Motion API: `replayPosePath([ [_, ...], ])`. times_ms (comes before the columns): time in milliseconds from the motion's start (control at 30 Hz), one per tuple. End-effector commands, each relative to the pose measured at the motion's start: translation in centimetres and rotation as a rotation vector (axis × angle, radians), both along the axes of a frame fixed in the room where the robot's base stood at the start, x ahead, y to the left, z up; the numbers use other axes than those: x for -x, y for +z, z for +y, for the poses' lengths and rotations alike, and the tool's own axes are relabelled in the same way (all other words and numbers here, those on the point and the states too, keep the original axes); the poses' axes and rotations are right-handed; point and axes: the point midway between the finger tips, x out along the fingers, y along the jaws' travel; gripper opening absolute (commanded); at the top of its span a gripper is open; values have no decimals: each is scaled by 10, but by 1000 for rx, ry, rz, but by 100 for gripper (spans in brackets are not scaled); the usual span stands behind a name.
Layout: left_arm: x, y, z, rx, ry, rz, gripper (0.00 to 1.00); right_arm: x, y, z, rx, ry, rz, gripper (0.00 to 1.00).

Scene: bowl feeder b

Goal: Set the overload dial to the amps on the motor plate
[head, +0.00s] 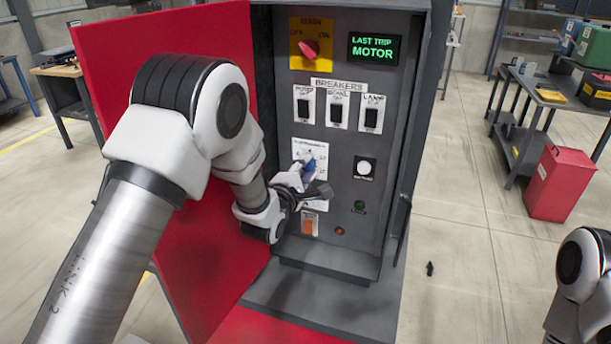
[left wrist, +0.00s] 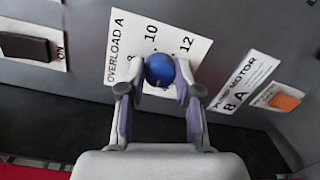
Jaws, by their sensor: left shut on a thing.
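The overload dial is a blue knob (head: 310,166) on a white scale card on the grey panel. In the left wrist view the blue dial (left wrist: 160,70) sits between the fingertips. I cannot tell where the dial points. The motor plate (left wrist: 247,78) reads PUMP MOTOR 8 A. My left gripper (head: 301,176) is shut on the dial; its fingers (left wrist: 158,88) flank the knob. My right gripper is out of view.
Above the dial are several black breaker switches (head: 338,110), a red main switch (head: 308,49) and a display (head: 375,48) reading LAST TRIP MOTOR. A white button (head: 366,168) is at right. The red cabinet door (head: 200,290) stands open at left.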

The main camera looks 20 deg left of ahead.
Motion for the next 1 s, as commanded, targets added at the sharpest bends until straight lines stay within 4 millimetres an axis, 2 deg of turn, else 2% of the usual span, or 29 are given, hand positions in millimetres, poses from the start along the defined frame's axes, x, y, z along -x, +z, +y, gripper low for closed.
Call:
replayPosePath([
  [33,-2,4,1,-41,3,-19,0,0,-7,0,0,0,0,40],
  [1000,-2,4,-1,-962,9,-52,0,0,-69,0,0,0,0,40],
])
